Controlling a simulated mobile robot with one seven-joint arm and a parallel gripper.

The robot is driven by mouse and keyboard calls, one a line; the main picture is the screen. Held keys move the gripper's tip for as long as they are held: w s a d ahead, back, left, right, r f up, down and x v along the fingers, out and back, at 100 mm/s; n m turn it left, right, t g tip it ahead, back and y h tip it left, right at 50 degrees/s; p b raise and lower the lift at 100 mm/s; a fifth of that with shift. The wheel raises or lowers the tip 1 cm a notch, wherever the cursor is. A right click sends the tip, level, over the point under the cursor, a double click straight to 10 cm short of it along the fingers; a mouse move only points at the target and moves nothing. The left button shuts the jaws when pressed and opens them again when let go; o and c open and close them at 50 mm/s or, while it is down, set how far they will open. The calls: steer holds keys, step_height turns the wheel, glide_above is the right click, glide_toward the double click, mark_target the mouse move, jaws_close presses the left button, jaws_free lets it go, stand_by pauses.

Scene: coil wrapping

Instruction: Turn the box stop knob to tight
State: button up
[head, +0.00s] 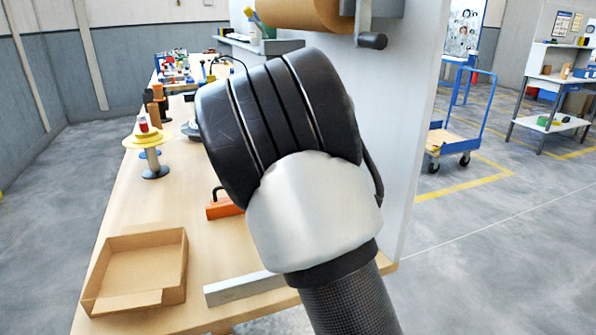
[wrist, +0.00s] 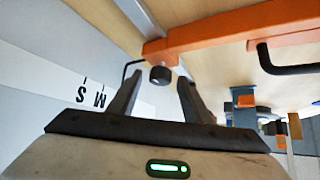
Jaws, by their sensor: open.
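The box stop is an orange bar (wrist: 225,32) across the top of the wrist view. A short black knob (wrist: 160,75) sits at its left end. My gripper (wrist: 159,84) is open, with one dark finger on each side of the knob and a gap to each. The fingertips reach about level with the knob, and I cannot tell whether they surround it in depth. No tight or loose mark is readable. In the head view, part of the orange stop (head: 222,208) shows on the bench, while my arm hides the knob and my gripper.
A bent black handle (wrist: 275,60) sticks out right of the knob. A pale scale strip (wrist: 70,85) bears S and M. An open cardboard box (head: 96,284) and a metal bar (head: 240,288) lie on the bench (head: 195,262). A white panel (head: 415,120) rises on the right.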

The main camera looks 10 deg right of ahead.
steer(key=p+v, duration=0.3)
steer(key=v, duration=1.4)
steer(key=shift+s, duration=0.15)
steer(key=shift+r, duration=0.1)
steer(key=s+d+f+g+y, duration=0.25)
steer(key=s+d, duration=0.35)
steer(key=s, duration=0.5)
steer(key=s+a+f+n+y, duration=0.15)
steer(key=s+n, duration=0.35)
steer(key=s, duration=1.5)
step_height(320, 180, up, 23)
steer(key=p, duration=2.3)
steer(key=shift+d+f, duration=0.15)
steer(key=shift+f, duration=0.1)
